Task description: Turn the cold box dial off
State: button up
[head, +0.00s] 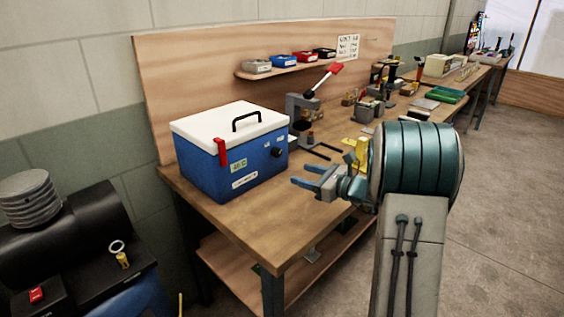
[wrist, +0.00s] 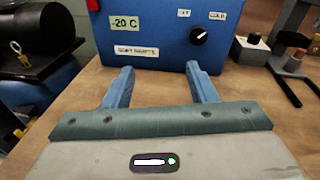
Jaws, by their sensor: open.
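The cold box (head: 233,155) is blue with a white lid, a black handle and a red latch, and stands on the left end of the wooden bench. Its black dial (head: 277,152) is on the front face, at the right. In the wrist view the dial (wrist: 198,36) has a white pointer mark aimed to the upper right, towards the right one of two small labels (wrist: 217,15). My gripper (head: 297,174) is open and empty in front of the cold box, apart from the dial. In the wrist view its fingers (wrist: 160,78) point at the box, below the dial.
A press with a red-tipped lever (head: 303,105) stands right of the cold box. A shelf with small bins (head: 292,60) is on the back board. A black machine with a key tag (head: 121,257) is at the lower left. Bare bench top (head: 240,217) lies before the box.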

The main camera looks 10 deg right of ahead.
aim_at(279, 154)
jog(key=w+d+m+t, duration=0.1)
jog(key=d, duration=0.1)
jog(key=w+d+f+m+t+h, duration=0.1)
jog(key=w+d, duration=0.1)
jog(key=shift+f+m+t, duration=0.15)
jog(key=shift+m+t, duration=0.15)
jog(key=shift+m, duration=0.1)
jog(key=p+x, duration=0.1)
jog(key=x, duration=1.2)
jog(key=shift+w+a, duration=0.2)
jog(key=shift+a, duration=0.05)
jog(key=c, duration=1)
